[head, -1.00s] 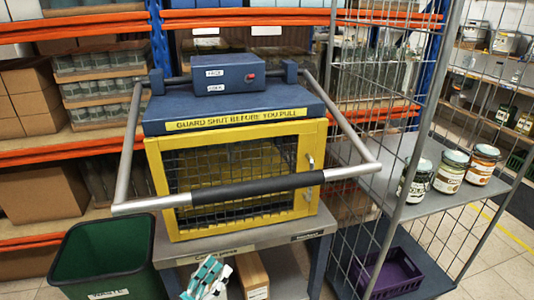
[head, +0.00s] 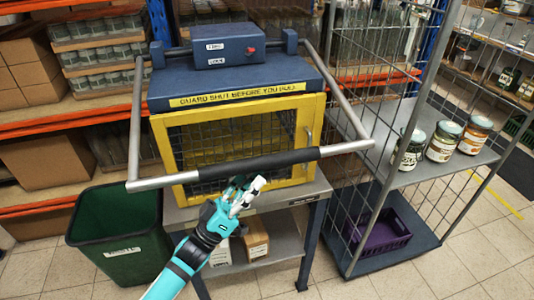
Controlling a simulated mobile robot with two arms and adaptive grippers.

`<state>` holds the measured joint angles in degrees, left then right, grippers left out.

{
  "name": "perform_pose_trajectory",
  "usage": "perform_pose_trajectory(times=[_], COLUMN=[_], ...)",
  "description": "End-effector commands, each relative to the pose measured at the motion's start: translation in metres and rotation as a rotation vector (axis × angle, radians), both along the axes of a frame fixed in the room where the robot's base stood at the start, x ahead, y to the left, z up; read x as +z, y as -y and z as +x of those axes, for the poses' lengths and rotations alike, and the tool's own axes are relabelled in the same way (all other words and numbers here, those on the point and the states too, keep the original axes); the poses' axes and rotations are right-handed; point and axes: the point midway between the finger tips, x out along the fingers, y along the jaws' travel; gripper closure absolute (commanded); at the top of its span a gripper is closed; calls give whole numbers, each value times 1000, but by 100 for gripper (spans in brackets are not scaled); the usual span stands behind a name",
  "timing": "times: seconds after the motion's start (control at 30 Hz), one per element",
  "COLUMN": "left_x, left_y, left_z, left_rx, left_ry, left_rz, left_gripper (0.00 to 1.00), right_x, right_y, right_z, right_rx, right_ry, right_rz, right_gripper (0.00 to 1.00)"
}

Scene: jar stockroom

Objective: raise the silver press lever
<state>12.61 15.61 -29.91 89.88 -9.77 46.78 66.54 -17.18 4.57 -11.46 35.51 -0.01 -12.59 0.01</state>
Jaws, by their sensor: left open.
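The silver press lever (head: 345,149) is a U-shaped metal bar with a black grip (head: 229,166) across its front. It hangs down in front of the yellow mesh guard (head: 318,125) of the blue-topped press (head: 175,94). My left gripper (head: 248,187) is just below the black grip near its middle, with its white-tipped fingers open and nothing seen between them. I cannot tell whether a finger touches the grip. My right gripper is not in view.
A green bin (head: 117,225) stands left of the press table (head: 300,194). A wire cage trolley (head: 385,110) with several jars on its shelf and a purple crate (head: 378,234) below stands at right. Cartons sit on the lower shelf. Floor at front right is clear.

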Motion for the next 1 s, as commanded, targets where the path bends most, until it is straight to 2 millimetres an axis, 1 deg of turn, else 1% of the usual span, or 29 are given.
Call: perform_pose_trajectory(times=[0.03, 0.23, 0.4, 0.67, 0.77, 1.0], left_x=[11, 29, 34, 34, 34, 34], left_y=[7, 25, 31, 32, 32, 32], left_z=[4, 16, 20, 21, 21, 20], left_rx=[0, 0, 1, 1, 1, 1], left_ry=[2, 0, 0, 0, 0, 0], left_rz=[-3, -1, 1, 1, 1, 0], left_gripper=[54, 54, 54, 54, 65, 96], right_x=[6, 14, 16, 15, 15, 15], right_y=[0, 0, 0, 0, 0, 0], right_z=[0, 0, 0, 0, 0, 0], right_rx=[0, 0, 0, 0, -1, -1], right_ry=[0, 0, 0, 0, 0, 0], right_rz=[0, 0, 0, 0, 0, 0], right_gripper=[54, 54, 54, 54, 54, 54])
